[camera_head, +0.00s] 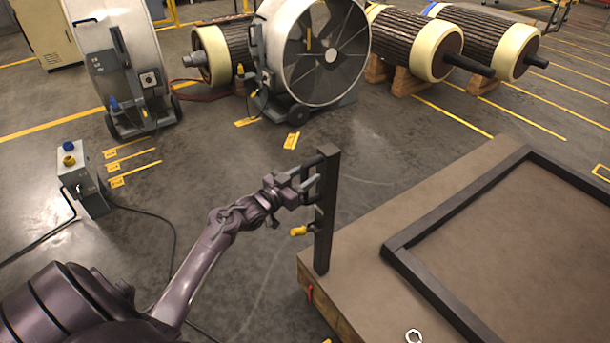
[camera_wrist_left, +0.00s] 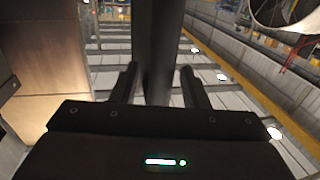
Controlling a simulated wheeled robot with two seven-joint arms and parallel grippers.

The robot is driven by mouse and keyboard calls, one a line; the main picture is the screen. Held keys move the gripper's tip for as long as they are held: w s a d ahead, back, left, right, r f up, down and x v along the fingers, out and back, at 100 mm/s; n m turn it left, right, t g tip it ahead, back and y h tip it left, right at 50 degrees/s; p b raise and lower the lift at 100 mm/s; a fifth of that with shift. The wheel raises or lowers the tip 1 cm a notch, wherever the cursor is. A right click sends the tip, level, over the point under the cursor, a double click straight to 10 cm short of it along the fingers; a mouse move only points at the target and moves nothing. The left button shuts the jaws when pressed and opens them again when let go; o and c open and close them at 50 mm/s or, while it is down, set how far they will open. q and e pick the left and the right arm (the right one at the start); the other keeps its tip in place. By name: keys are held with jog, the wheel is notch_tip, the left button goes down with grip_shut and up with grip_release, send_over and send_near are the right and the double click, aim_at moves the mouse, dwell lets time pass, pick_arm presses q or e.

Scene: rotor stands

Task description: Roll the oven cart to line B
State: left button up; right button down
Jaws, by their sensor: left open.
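A low flat platform (camera_head: 359,243) with a brown top and a wooden side fills the lower right of the head view. I take it for the oven cart; its wheels are not visible. A dark upright post (camera_head: 326,215) stands at its near left corner. My left gripper (camera_head: 311,172) is open at the upper part of this post. In the left wrist view the post (camera_wrist_left: 160,40) rises between the two open fingers (camera_wrist_left: 158,84), with gaps at both sides. Line B cannot be picked out among the yellow floor markings. My right gripper is out of view.
A dark rectangular frame (camera_head: 409,242) and a nut (camera_head: 413,336) lie on the platform. Large drum fans (camera_head: 313,55) and ribbed rollers on wooden blocks (camera_head: 418,42) stand behind. A grey control box (camera_head: 82,178) with cables sits at left. The floor between is mostly clear.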

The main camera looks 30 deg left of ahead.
pick_arm(q)
jog(key=shift+w, duration=0.1)
grip_shut()
jog(key=shift+d, duration=0.1)
dwell(0.3)
